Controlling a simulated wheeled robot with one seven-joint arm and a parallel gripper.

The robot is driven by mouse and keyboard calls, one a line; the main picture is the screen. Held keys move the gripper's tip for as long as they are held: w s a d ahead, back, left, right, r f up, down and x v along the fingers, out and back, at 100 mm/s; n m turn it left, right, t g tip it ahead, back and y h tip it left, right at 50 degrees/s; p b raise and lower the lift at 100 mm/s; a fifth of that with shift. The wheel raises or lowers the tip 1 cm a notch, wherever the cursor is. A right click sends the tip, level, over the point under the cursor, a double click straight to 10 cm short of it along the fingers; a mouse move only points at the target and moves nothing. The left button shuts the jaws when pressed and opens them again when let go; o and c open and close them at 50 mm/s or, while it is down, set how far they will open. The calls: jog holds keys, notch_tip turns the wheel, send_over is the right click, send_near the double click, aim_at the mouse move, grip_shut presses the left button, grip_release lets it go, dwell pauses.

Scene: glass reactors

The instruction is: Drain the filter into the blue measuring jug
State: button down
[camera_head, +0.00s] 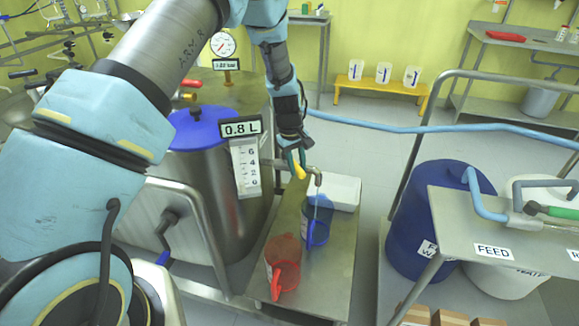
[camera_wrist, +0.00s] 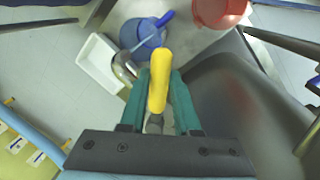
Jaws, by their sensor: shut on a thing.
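My gripper (camera_head: 295,162) is shut on the yellow valve handle (camera_head: 299,172) of the filter's drain spout; the wrist view shows the yellow handle (camera_wrist: 158,80) between the two green fingers. The steel filter vessel (camera_head: 215,200) has a blue lid and a display reading 0.8 L. The spout (camera_head: 317,178) points down over the blue measuring jug (camera_head: 317,228), and a thin pale stream seems to run from it into the jug. In the wrist view the blue jug (camera_wrist: 143,36) stands under the spout tip. The liquid level in the jug cannot be made out.
A red jug (camera_head: 283,262) stands in front of the blue one on the steel stand (camera_head: 325,290). A white tray (camera_head: 343,192) lies behind. A blue drum (camera_head: 430,225) and a steel cart marked FEED stand to the right. A blue hose crosses the floor behind.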

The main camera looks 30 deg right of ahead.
jog(key=shift+w+d+n+t+y+p, duration=0.1)
jog(key=shift+w+d+n+t+p, duration=0.25)
jog(key=shift+d+n, duration=1)
jog(key=shift+w+d+n+t+y+p, duration=0.15)
jog(key=shift+w+d+n, duration=0.55)
jog(key=shift+n, duration=1.1)
jog(key=shift+w+d+n+t+y+p, duration=0.1)
jog(key=shift+w+d+n+p, duration=0.15)
jog(key=shift+d+n, duration=1.2)
jog(key=c, duration=0.6)
grip_release()
jog(key=shift+c, duration=0.2)
